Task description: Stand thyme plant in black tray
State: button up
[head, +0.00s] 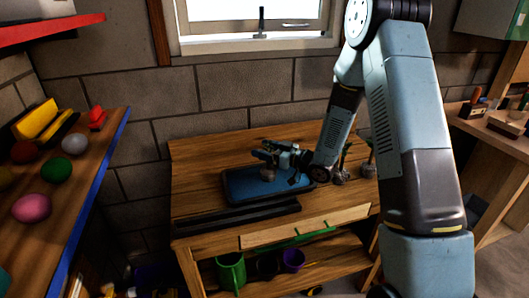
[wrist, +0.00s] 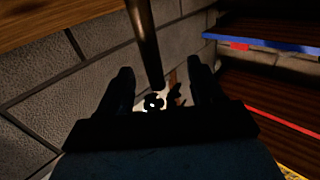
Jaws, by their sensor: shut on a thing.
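My gripper (head: 270,159) reaches in from the right, pointing left, over a dark tray with a bluish floor (head: 235,188) on the wooden table. It is shut on a small potted plant, taken to be the thyme plant (head: 268,174). The pot looks upright over the tray floor; whether it touches the floor I cannot tell. In the wrist view the fingers (wrist: 160,85) flank a dark rod-like shape and a pale blotch, too dark to make out. Two more small potted plants (head: 341,177) (head: 368,168) stand on the table to the right, partly behind my arm.
A long black bar-like piece (head: 240,216) lies along the table's front left. A lower shelf holds a green mug (head: 230,272) and a purple cup (head: 292,261). A blue-edged shelf with balls (head: 56,169) is at left. The table's back left is clear.

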jog(key=shift+f, duration=0.55)
jog(key=shift+a, duration=0.15)
jog(key=shift+f, duration=0.1)
jog(key=o, duration=1.6)
jog(key=shift+c, duration=0.2)
jog(key=v, duration=1.2)
